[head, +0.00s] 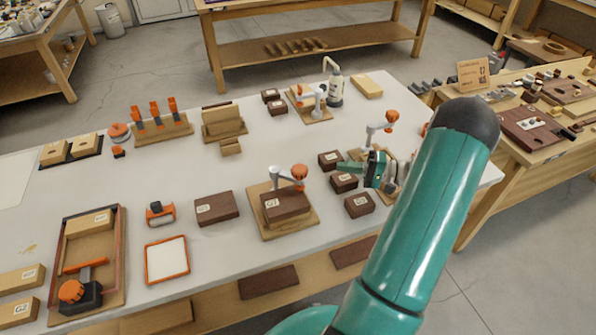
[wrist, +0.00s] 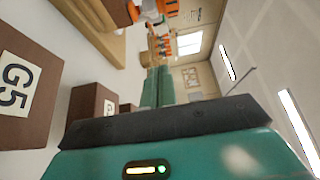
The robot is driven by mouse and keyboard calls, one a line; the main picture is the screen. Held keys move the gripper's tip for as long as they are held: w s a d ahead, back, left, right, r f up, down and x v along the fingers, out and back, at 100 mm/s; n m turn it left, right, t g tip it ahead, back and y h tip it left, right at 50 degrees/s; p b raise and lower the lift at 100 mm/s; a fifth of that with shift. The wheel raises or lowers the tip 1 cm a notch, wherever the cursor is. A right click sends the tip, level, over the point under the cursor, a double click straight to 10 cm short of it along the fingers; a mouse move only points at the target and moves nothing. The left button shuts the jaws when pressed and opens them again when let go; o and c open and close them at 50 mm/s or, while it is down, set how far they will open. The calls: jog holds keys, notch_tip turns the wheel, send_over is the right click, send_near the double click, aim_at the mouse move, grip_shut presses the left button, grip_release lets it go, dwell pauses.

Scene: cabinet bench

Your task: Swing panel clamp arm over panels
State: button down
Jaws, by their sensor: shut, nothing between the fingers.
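My teal gripper (head: 342,165) is shut and empty at the right part of the bench, low above the dark brown blocks. In the wrist view its shut fingers (wrist: 158,88) point away from the camera. A clamp with a grey arm and orange knob (head: 390,117) stands on a wooden base behind and beside my gripper, partly hidden by it. A second clamp (head: 298,174) reaches over a dark panel (head: 284,207) on a wooden base. A third clamp (head: 318,97) stands further back. Which clamp the task means, I cannot tell. Contact between my gripper and the near clamp is unclear.
Dark blocks (head: 359,205) surround my gripper; a block marked G5 (wrist: 20,85) is close in the wrist view. A spray bottle (head: 335,87) stands at the back. A framed tray (head: 118,255) is front left. The bench middle (head: 190,170) has free room.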

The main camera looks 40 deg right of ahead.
aim_at(287, 176)
jog(key=shift+w+a, duration=0.3)
jog(key=shift+w, duration=0.05)
jog(key=shift+w+d, duration=0.1)
jog(key=shift+s+d, duration=0.1)
jog(key=shift+s, duration=0.15)
jog(key=w+a, duration=0.1)
jog(key=a, duration=0.2)
jog(key=w+a, duration=0.2)
jog(key=a, duration=0.1)
jog(key=w+a, duration=0.2)
jog(key=a, duration=0.2)
jog(key=shift+w, duration=0.1)
jog(key=shift+s+a, duration=0.2)
jog(key=shift+a, duration=0.15)
jog(key=shift+w, duration=0.1)
